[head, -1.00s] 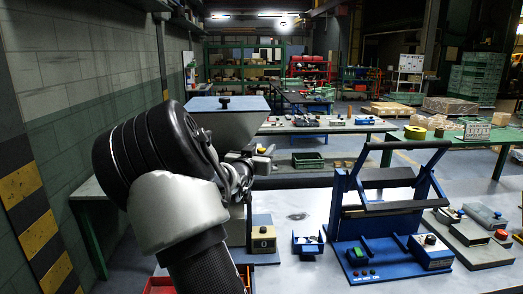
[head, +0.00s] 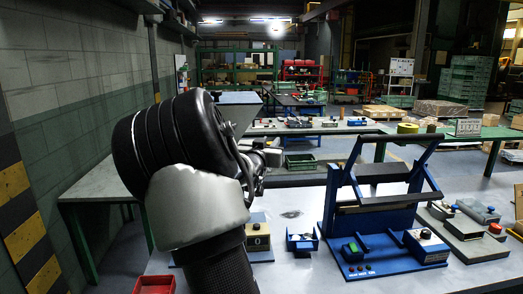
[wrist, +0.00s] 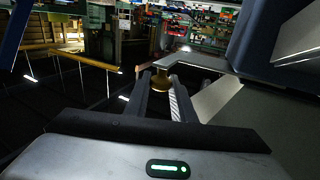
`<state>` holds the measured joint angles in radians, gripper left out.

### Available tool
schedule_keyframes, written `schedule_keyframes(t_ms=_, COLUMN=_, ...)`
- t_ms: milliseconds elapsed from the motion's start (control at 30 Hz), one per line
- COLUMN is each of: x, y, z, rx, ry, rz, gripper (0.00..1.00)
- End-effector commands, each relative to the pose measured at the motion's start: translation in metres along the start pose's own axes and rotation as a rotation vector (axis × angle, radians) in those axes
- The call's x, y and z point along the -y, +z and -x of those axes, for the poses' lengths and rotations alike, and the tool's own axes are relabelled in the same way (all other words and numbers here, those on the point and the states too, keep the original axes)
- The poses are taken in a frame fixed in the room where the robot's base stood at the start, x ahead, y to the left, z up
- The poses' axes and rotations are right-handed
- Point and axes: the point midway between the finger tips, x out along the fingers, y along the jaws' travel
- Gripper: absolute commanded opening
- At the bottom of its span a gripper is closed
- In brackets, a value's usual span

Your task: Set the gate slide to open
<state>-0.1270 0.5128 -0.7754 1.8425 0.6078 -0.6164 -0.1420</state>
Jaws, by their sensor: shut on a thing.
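The hopper (head: 241,103) stands behind my arm in the head view, and my arm hides most of it. In the wrist view a brass-coloured knob (wrist: 161,84) sits between the fingertips of my gripper (wrist: 160,91), which is shut on it. A flat grey bar (wrist: 205,64) runs from the knob toward the hopper's dark body at the right; it looks like the gate slide. In the head view my gripper (head: 268,156) is small and partly hidden by my arm. How far the slide is out cannot be told.
A blue press-like fixture (head: 345,255) with a raised bar stands right of the hopper on the pale bench. A small blue holder (head: 302,241), a control box (head: 258,236) and a red tray (head: 155,284) are near my arm. Grey fixtures (head: 466,232) stand at the right.

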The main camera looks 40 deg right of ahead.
Motion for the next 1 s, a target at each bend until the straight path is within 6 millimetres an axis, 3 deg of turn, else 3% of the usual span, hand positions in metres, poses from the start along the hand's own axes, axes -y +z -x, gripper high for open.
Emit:
schedule_keyframes(t_ms=200, x=-0.005, y=0.000, z=-0.001, rx=0.001, ry=0.009, rz=0.003, gripper=0.00)
schedule_keyframes(t_ms=233, x=-0.005, y=0.000, z=-0.001, rx=0.001, ry=0.009, rz=0.003, gripper=0.26)
schedule_keyframes(t_ms=333, x=-0.005, y=0.000, z=-0.001, rx=0.001, ry=0.009, rz=0.003, gripper=0.42)
schedule_keyframes(t_ms=733, x=-0.001, y=-0.001, z=0.007, rx=0.000, ry=0.003, rz=0.001, gripper=0.42)
schedule_keyframes(t_ms=867, x=-0.001, y=-0.001, z=0.028, rx=0.002, ry=0.001, rz=-0.001, gripper=0.42)
schedule_keyframes(t_ms=1000, x=-0.001, y=-0.001, z=0.061, rx=0.003, ry=0.000, rz=-0.002, gripper=0.42)
